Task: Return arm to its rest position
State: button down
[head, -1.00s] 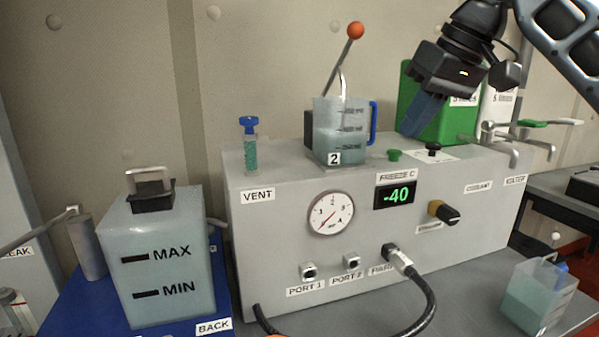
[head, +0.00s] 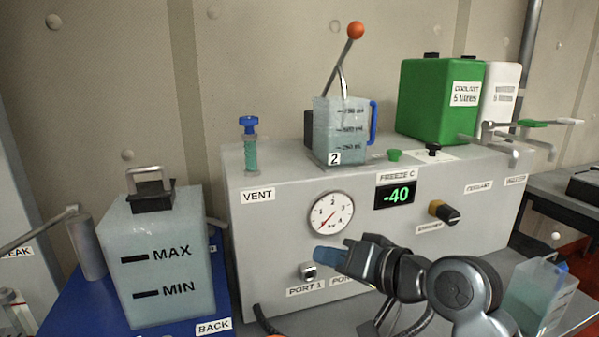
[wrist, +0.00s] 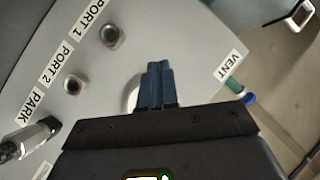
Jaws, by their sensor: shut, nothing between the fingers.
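My gripper (head: 328,254) is in front of the grey machine box (head: 270,235), just right of and above PORT 1 (head: 308,270) in the head view. Its blue fingers point left there. In the wrist view my gripper (wrist: 158,66) shows its two blue fingers together, shut and empty, with the round gauge partly hidden behind them. My arm comes in from the lower right of the head view and hides PORT 2's socket and the PARK socket. The wrist view shows PORT 2 (wrist: 73,86) and a plug (wrist: 30,138) at PARK.
A tank (head: 155,260) marked MAX and MIN stands on a blue base at left. A jug (head: 340,130) marked 2 and a green coolant container (head: 432,100) stand on the box. Another jug (head: 540,295) is at lower right, close to my arm. Taps (head: 515,140) stick out at right.

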jog(key=s+d+f+m+t+h, duration=0.2)
jog(key=s+d+f+m+h, duration=0.15)
jog(key=s+f, duration=0.65)
jog(key=s+d+f+m+t+h, duration=0.2)
jog(key=s+d+f+h, duration=0.3)
jog(key=s, duration=0.9)
jog(key=s+d+r+n, duration=0.1)
jog(key=s+d, duration=0.1)
jog(key=s, duration=0.5)
jog(key=s+d+r+n+h, duration=0.1)
jog(key=s+d+r+n, duration=0.1)
jog(key=s, duration=0.6)
jog(key=s+d+r+n, duration=0.2)
jog(key=s+d, duration=0.2)
jog(key=s, duration=0.3)
jog(key=shift+s+r+t+h, duration=0.2)
jog(key=shift+r+t+h, duration=0.05)
jog(key=shift+t+h, duration=0.1)
